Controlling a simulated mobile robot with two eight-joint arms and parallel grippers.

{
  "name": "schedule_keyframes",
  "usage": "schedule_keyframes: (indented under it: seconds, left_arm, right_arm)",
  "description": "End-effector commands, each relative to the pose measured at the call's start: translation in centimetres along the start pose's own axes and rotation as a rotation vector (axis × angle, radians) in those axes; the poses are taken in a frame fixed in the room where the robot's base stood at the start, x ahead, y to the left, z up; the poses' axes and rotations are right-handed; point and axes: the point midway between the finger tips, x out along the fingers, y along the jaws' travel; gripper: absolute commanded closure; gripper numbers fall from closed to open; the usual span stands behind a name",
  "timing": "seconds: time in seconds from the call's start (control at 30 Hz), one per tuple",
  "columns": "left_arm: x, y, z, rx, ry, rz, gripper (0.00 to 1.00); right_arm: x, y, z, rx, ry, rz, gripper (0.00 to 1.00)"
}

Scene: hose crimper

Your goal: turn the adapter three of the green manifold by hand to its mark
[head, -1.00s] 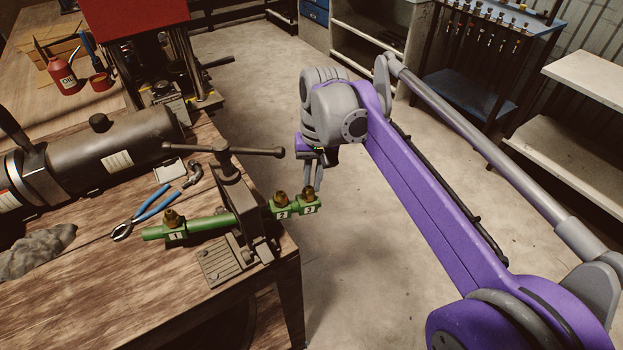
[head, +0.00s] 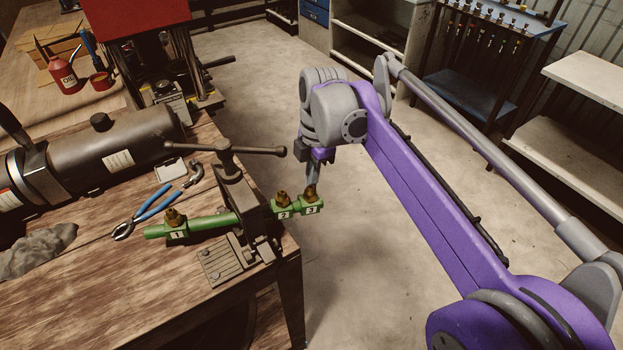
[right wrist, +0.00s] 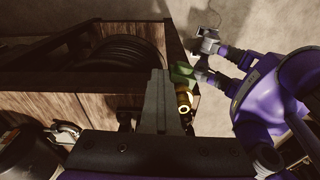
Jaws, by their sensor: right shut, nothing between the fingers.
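The green manifold (head: 208,223) is held in a vise (head: 243,200) at the table's corner, with labels 1, 2 and 3. Its right end overhangs the table edge and carries brass adapter three (head: 310,192). Adapter two (head: 283,197) is just left of it, and adapter one (head: 173,217) is at the far left end. My right gripper (head: 313,184) points down at adapter three; its fingers are shut and empty. In the right wrist view the shut fingers (right wrist: 160,103) lie beside a brass adapter (right wrist: 184,101). Whether they touch it cannot be told. The mark is not discernible.
The vise handle (head: 225,148) sticks out close to the left of my right gripper. Blue-handled pliers (head: 145,209), a grey rag (head: 38,250) and a dark cylinder (head: 120,145) lie on the table. The floor right of the table is clear.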

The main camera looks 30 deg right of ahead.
Motion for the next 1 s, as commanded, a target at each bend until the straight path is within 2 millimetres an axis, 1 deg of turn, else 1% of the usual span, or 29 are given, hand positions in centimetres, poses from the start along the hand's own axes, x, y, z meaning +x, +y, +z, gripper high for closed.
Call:
schedule_keyframes:
  seconds: [0.03,0.1,0.3,0.33,0.37,0.4,0.5,0.6,0.7,0.73,1.0]
  left_arm:
    - [0.0,0.0,0.0,0.000,0.000,0.000,0.42]
    - [0.0,0.0,0.0,0.000,0.000,0.000,0.42]
    - [0.0,0.0,0.0,0.000,0.000,0.000,0.42]
    - [0.0,0.0,0.0,0.000,0.000,0.000,0.42]
    - [0.0,0.0,0.0,0.000,0.000,0.000,0.42]
    - [0.0,0.0,0.0,0.000,0.000,0.000,0.42]
    - [0.0,0.0,0.0,0.000,0.000,0.000,0.42]
    - [-0.3,0.0,-0.2,0.000,0.001,0.000,0.42]
    - [-1.0,0.0,-0.7,0.000,0.005,0.000,0.42]
    - [-1.3,0.0,-0.9,0.000,0.006,0.000,0.42]
    - [-3.5,0.0,-2.7,0.000,0.018,0.000,0.42]
  right_arm:
    - [0.0,-0.3,0.3,-0.036,-0.007,-0.010,1.00]
    - [0.0,-0.3,0.3,-0.063,-0.007,-0.010,1.00]
    - [0.0,-0.3,0.3,-0.065,-0.007,-0.010,1.00]
    - [0.0,-0.3,0.3,-0.065,-0.007,-0.010,0.97]
    - [0.0,-0.3,0.3,-0.064,-0.007,-0.010,0.92]
    - [0.0,-0.3,0.3,-0.064,-0.007,-0.010,0.85]
    - [0.0,-0.3,0.3,-0.064,-0.007,-0.010,0.68]
    - [-0.4,-0.3,0.3,-0.063,-0.007,-0.010,0.63]
    - [-1.4,-0.3,0.3,-0.063,-0.007,-0.009,0.48]
    - [-1.8,-0.3,0.2,-0.063,-0.007,-0.009,0.46]
    - [-5.0,-0.3,0.1,-0.063,-0.005,-0.005,0.46]
